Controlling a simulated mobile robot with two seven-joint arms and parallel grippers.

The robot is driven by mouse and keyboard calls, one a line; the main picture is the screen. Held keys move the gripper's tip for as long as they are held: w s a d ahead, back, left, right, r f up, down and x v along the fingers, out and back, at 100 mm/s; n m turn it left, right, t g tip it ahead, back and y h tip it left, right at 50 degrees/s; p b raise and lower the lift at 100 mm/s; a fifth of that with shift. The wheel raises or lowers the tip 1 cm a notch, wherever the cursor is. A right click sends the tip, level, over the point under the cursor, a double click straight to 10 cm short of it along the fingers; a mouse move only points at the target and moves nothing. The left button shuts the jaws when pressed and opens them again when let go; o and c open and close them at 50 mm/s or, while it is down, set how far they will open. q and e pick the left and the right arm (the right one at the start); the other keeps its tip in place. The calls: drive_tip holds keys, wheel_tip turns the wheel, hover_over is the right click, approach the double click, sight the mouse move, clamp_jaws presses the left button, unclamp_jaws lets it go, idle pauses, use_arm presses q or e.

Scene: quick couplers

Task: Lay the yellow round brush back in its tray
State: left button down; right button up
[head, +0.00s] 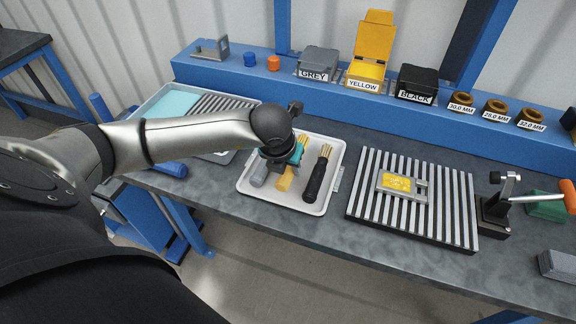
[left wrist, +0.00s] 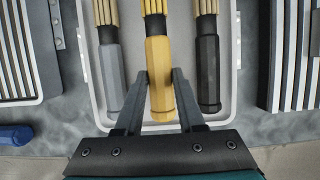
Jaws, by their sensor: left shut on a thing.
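The yellow round brush (head: 284,183) is over the white tray (head: 308,206), between the grey brush (head: 261,175) and the black brush (head: 317,180). In the left wrist view the yellow brush (left wrist: 160,62) runs straight, bristles away from me, roughly parallel to its neighbours. My left gripper (left wrist: 162,76) is shut on its faceted handle, one finger on each side. In the head view the left wrist hides part of the tray and of the brushes. I cannot tell whether the yellow brush touches the tray floor. My right gripper is not in view.
A slatted rack (head: 372,203) with a yellow plate (head: 396,184) stands right of the tray. Another tray (head: 165,103) with a teal pad lies to the left, partly behind my arm. Grey, yellow and black labelled boxes stand on the blue ledge (head: 220,72) behind.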

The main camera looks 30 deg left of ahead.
use_arm(q)
drive_tip(key=shift+f+b, duration=0.7)
drive_tip(key=shift+f, duration=0.05)
drive_tip(key=shift+c, duration=2.2)
unclamp_jaws()
drive_tip(key=shift+r, duration=0.1)
drive_tip(key=p+v, duration=0.1)
drive_tip(key=v, duration=1.4)
drive_tip(key=shift+s+p, duration=0.15)
drive_tip(key=shift+p, duration=0.25)
drive_tip(key=shift+d, duration=0.1)
